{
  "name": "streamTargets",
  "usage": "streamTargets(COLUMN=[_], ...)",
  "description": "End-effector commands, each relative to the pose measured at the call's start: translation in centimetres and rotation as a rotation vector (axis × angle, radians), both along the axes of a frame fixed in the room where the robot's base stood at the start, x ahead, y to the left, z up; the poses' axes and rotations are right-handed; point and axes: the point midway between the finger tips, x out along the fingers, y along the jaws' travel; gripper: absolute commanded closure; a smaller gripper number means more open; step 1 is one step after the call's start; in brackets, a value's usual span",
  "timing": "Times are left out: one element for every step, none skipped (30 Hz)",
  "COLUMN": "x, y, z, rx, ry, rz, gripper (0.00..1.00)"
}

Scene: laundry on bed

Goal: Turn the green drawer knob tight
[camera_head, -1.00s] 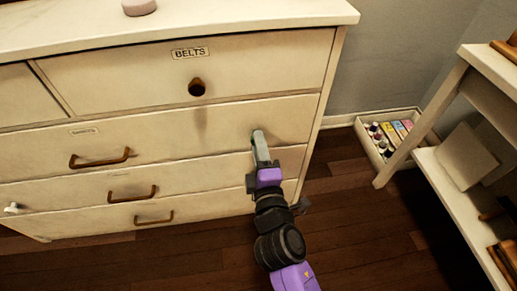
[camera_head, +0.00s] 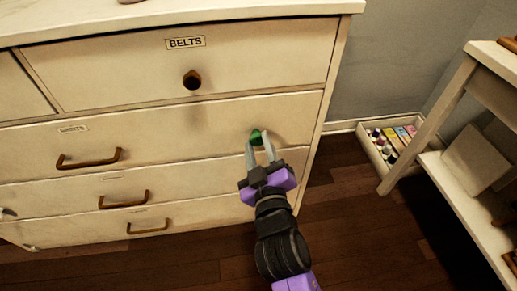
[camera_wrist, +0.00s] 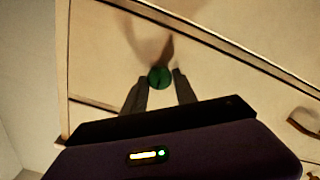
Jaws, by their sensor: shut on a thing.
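The green drawer knob (camera_head: 257,137) is on the front of the second drawer, near its right end. It also shows in the wrist view (camera_wrist: 160,77), between my two grey fingers. My gripper (camera_head: 260,149) is shut on the knob, with one finger on each side; it also shows in the wrist view (camera_wrist: 161,87). The purple gripper body sits low in front of the drawer. Any turn mark on the knob is too small to make out.
Lower drawers carry brown bar handles (camera_head: 88,159). A tray of bottles (camera_head: 388,140) lies on the floor by the wall, beside a white shelf (camera_head: 437,110). Dark wood floor is clear in front.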

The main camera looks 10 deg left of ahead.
Motion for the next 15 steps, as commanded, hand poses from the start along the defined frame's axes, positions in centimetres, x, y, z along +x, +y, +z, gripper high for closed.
streamTargets(x=[0.01,0.01,0.01,0.01,0.01,0.02,0.02,0.01,0.02,0.02,0.02,0.02,0.02,0.02,0.02], y=[-0.04,-0.04,-0.04,-0.05,-0.05,-0.05,-0.06,-0.05,-0.05,-0.06,-0.06,-0.06,-0.05,-0.06,-0.06], z=[-0.31,-0.3,-0.28,-0.27,-0.26,-0.23,-0.21,-0.21,-0.19,-0.18,-0.16,-0.16,-0.16,-0.15,-0.14], rx=[0.023,0.037,0.053,0.064,0.075,0.085,0.093,0.101,0.108,0.113,0.116,0.12,0.122,0.124,0.126], ry=[0.01,0.015,0.019,0.023,0.026,0.029,0.031,0.033,0.034,0.036,0.037,0.039,0.038,0.04,0.04], rz=[-0.001,-0.001,-0.001,-0.001,-0.001,-0.001,-0.001,-0.001,-0.001,-0.001,-0.001,-0.001,-0.001,-0.001,-0.001], gripper=[1.0,1.0,1.0,1.0,1.0,1.0,1.0,1.0,1.0,1.0,1.0,1.0,1.0,1.0,1.0])
